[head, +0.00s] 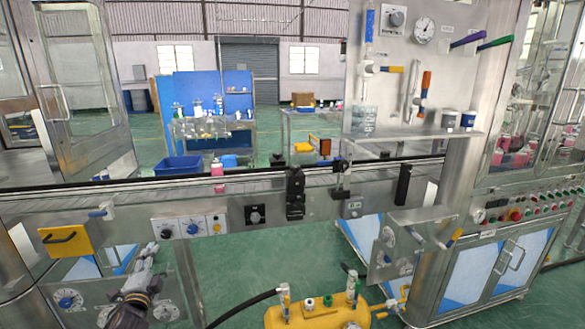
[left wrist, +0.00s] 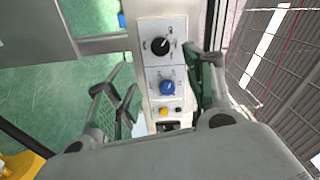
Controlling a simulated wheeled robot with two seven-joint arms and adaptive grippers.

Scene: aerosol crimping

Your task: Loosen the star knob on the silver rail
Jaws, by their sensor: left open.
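The silver rail (head: 235,181) runs across the head view along the front of the conveyor. A black clamp-like fitting (head: 295,193) sits on it near the middle, and another dark fitting (head: 403,184) stands farther right. Both are too small to make out a star-shaped knob for sure. My left gripper (head: 146,262) is low at the left, below the rail and apart from it. In the left wrist view its two fingers (left wrist: 165,85) are spread wide with nothing held between them. My right gripper is not in view.
A control panel (head: 188,227) with a black knob and a blue knob (left wrist: 167,88) faces my left gripper. A yellow handle plate (head: 65,240) is left of it. A yellow tank (head: 315,316) with a black hose stands at the bottom. A pink can (head: 217,170) stands behind the rail.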

